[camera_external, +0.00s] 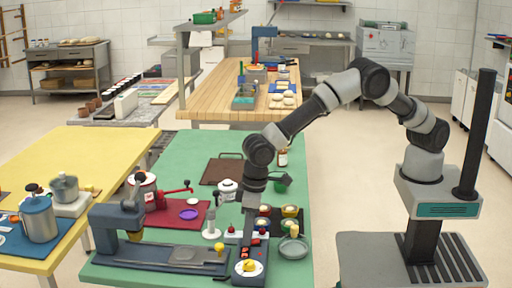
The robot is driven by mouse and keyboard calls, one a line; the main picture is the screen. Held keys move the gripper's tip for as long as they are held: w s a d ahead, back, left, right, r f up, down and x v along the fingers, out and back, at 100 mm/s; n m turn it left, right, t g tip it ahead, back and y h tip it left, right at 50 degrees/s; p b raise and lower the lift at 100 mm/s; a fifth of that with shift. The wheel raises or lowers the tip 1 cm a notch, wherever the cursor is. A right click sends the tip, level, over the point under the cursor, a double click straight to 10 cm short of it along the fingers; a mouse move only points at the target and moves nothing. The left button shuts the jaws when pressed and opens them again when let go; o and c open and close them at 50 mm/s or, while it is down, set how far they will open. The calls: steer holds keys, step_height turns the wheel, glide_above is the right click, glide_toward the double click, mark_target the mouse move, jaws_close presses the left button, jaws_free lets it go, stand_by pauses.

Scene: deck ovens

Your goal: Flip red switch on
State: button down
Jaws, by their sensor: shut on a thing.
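A dark blue control box (238,279) stands at the front edge of the green table. Small red and orange parts (256,242) show on its upper face, and a white dial with a yellow knob (249,267) sits at its near end. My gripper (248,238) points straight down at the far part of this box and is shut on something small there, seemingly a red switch. The jaws and arm partly hide the switches, and the picture is too small to show which way the red switch is set.
A blue-grey press with a long base (160,254) stands just left of the box. A red mat (165,216) lies further left.

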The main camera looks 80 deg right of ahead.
steer(key=shift+w+g+p, duration=0.15)
steer(key=shift+g+p, duration=0.15)
steer(key=shift+g, duration=0.2)
steer(key=c, duration=1.6)
jaws_free()
steer(key=r, duration=0.5)
steer(key=r+p, duration=0.1)
steer(key=r, duration=1.1)
steer(key=shift+s+r, duration=0.2)
steer(key=shift+s, duration=0.1)
